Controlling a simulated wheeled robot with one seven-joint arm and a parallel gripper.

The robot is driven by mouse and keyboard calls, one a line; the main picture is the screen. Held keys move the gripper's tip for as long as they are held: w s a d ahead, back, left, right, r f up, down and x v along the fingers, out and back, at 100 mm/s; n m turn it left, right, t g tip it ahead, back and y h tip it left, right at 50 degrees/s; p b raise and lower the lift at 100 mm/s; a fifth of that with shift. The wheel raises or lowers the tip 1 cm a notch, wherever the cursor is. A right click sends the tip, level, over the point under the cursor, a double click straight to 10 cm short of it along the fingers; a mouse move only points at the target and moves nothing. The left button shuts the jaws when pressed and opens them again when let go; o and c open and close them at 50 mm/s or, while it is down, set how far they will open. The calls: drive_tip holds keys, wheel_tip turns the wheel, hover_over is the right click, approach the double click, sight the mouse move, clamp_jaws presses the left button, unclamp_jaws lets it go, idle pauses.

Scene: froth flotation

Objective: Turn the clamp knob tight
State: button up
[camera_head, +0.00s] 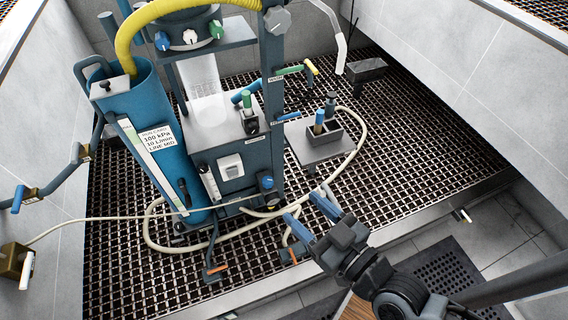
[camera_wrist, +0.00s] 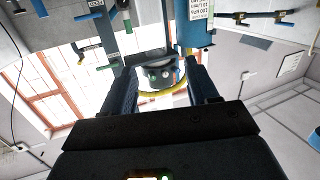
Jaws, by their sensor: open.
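A grey lobed knob (camera_head: 277,19), which looks like the clamp knob, sits at the top of the flotation machine's dark blue column (camera_head: 272,75). I cannot tell how tight it is. I cannot make it out clearly in the wrist view. My gripper (camera_head: 308,212) is open and empty, in front of the machine and well below the knob, apart from it. In the wrist view its two fingers (camera_wrist: 162,92) stand apart, with the machine's round head (camera_wrist: 158,74) showing beyond the gap.
A blue cylinder (camera_head: 150,140) with a label stands left of the machine. A yellow hose (camera_head: 124,45) arches over its top. A small shelf (camera_head: 316,148) holds a block with bottles. Cream hoses (camera_head: 355,150) loop over the grating floor (camera_head: 420,130). Grey walls (camera_head: 520,60) enclose the area.

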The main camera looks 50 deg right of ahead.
drive_tip(key=w+a+f+n+y+b, duration=0.1)
drive_tip(key=w+f+n+y+b, duration=0.1)
drive_tip(key=w+f+n, duration=0.45)
drive_tip(key=n+g+h+b, duration=0.2)
drive_tip(key=n+h+b, duration=0.5)
drive_tip(key=n, duration=1.7)
approach(254, 129)
drive_tip(key=w+p, duration=0.1)
drive_tip(key=w, duration=0.1)
drive_tip(key=shift+h, duration=0.4)
drive_tip(key=x, duration=0.7)
drive_tip(key=shift+d+f, duration=0.3)
drive_tip(key=shift+d, duration=0.15)
